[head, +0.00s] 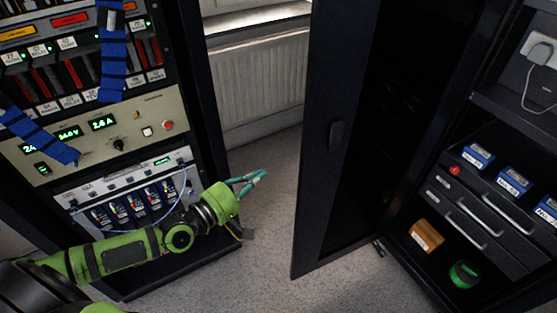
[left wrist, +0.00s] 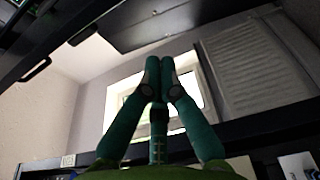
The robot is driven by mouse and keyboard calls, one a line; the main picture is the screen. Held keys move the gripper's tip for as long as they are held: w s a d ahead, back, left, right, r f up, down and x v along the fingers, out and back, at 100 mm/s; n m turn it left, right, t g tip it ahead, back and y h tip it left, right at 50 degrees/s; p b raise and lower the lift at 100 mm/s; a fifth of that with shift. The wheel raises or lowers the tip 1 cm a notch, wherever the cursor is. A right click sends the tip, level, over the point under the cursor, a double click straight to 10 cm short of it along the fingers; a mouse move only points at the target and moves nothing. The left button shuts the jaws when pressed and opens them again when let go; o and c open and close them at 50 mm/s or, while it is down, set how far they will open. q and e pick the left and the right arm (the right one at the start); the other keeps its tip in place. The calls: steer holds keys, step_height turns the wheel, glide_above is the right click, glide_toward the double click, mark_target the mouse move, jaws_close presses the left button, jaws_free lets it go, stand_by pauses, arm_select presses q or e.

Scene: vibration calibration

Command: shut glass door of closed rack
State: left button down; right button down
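The closed rack's glass door (head: 335,180) stands open in the middle of the head view. It has a dark frame, a dark pane (head: 395,130) and a small black handle (head: 337,134) near its left edge. The rack (head: 480,105) is at the right, with its inside showing. My left gripper (head: 264,173) has teal fingers and is left of the door's free edge, apart from it. In the left wrist view its fingertips (left wrist: 160,70) come together with nothing seen between them. My right gripper is not in view.
An open equipment rack (head: 90,120) with lit panels and blue straps stands at the left, behind my left arm. A radiator (head: 262,85) is on the back wall. Drawers (head: 475,215), an orange-brown block (head: 426,235) and a green round item (head: 463,274) are inside the right rack.

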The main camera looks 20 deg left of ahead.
arm_select(q)
steer(key=x, duration=1)
steer(key=s+d+p, duration=0.3)
steer(key=shift+s, duration=0.1)
